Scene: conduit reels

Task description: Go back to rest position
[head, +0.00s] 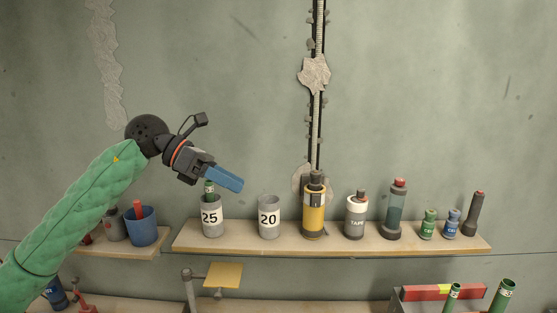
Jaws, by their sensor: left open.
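My left arm in its green sleeve comes in from the left. My left gripper (226,178) has blue fingers and is open, seen nearly side-on. I cannot tell from this view whether the fingers touch the tube. My right gripper is not in view.
The wall shelf (350,239) also holds a grey cup marked 20 (269,218), a yellow canister (313,208), a TAPE container (355,218) and several bottles. A blue cup (142,226) stands on the left shelf. Green tubes (502,294) stand lower right.

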